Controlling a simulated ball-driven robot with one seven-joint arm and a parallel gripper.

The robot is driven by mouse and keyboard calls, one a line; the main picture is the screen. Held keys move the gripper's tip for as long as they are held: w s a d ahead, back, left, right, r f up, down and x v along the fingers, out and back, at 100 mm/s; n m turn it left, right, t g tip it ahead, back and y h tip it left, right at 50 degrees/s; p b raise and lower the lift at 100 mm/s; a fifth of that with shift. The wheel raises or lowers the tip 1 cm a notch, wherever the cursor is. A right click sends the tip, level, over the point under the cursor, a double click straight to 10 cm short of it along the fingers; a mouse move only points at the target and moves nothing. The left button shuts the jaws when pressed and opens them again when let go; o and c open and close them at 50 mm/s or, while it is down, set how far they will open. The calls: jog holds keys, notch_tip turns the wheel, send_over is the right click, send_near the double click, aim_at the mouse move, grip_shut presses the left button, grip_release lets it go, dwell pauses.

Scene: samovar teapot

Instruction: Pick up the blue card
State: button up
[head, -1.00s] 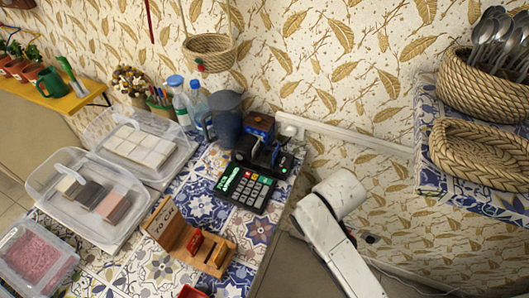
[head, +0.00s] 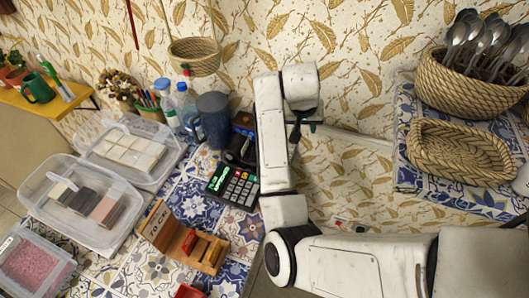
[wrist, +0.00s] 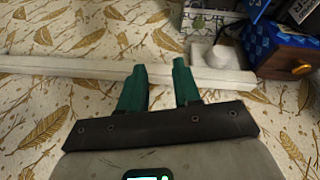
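I cannot make out a blue card in either current view. A wooden stand (head: 183,240) with a lettered board and small red pieces sits near the front of the tiled counter in the head view. My gripper (wrist: 160,66) shows two green fingers apart with nothing between them, in front of the patterned wall and a pale rail. In the head view my gripper is small and partly hidden by my arm, beside the wall to the right of the counter's back corner.
A calculator-like keypad device (head: 233,186), a dark jug (head: 213,120) and bottles (head: 185,105) crowd the counter's back. Clear plastic boxes (head: 75,195) fill its left. A blue box with a drawer (wrist: 281,50) is at upper right in the wrist view. Baskets (head: 462,153) stand right.

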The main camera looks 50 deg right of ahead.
jog(key=w+a+r+m+y+p, duration=0.2)
jog(key=w+a+y, duration=0.2)
jog(key=w+a, duration=0.4)
jog(key=shift+g, duration=0.3)
notch_tip(320, 180, down, 10)
jog(key=shift+a+f+p, duration=0.15)
jog(key=shift+f+p, duration=0.05)
jog(key=shift+p, duration=0.55)
grip_shut()
